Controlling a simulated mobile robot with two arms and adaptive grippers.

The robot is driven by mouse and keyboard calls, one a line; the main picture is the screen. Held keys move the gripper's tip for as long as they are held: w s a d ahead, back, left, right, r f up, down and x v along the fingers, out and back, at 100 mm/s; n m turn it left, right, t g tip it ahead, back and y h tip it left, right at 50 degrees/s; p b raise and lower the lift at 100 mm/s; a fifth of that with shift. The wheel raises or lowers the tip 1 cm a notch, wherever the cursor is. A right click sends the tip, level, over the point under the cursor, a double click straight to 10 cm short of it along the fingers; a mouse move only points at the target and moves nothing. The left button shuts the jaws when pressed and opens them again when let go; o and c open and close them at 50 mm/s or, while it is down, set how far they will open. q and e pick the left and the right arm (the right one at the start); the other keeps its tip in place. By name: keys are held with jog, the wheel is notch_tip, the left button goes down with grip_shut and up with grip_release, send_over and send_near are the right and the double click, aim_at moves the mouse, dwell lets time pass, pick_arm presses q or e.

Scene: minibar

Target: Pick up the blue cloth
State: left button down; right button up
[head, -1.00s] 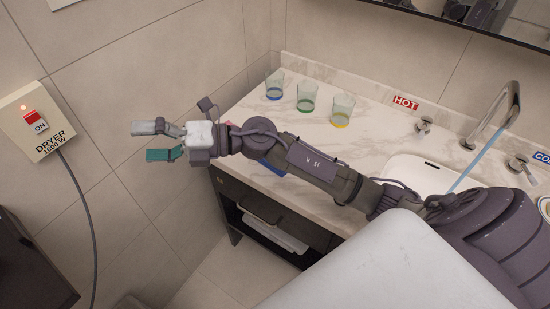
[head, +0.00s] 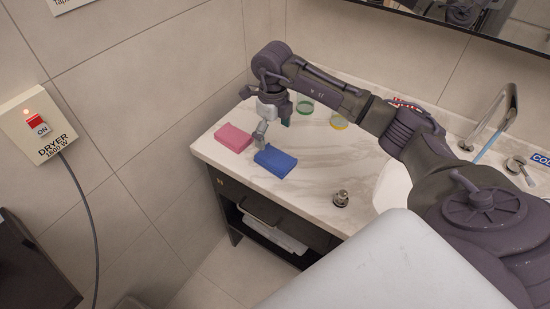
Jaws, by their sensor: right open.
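The blue cloth (head: 276,162) is a flat, folded block lying near the front edge of the marble counter. My right gripper (head: 272,134) points down just behind the blue cloth, with one grey finger close to the cloth's back left corner. It is open, and nothing shows between its fingers. I cannot tell whether the finger touches the cloth. The teal finger is partly hidden by the gripper. My left gripper is not in view.
A pink cloth (head: 233,137) lies left of the blue one. A small metal stopper (head: 341,198) is at the right, beside the sink (head: 392,188). The dryer box (head: 35,124) hangs on the left wall.

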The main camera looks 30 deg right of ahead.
aim_at(275, 157)
notch_tip(275, 157, down, 3)
jog(key=shift+r, duration=0.15)
jog(key=f+p, duration=0.1)
jog(key=f, duration=0.1)
jog(key=s+f+p, duration=0.1)
jog(key=f, duration=0.1)
jog(key=shift+f, duration=0.1)
jog(key=shift+w+f, duration=0.1)
jog(key=shift+f, duration=0.4)
jog(key=c, duration=1.2)
jog(key=shift+o, duration=0.2)
jog(key=shift+r, duration=0.15)
notch_tip(275, 157, up, 4)
jog(key=shift+d+f+b, duration=0.1)
jog(key=shift+d+b, duration=0.05)
jog(key=shift+b, duration=0.6)
jog(key=s+d+r+b, duration=0.3)
jog(key=s+d+r, duration=0.2)
jog(key=s, duration=0.5)
notch_tip(275, 157, up, 2)
jog(key=shift+d, duration=0.35)
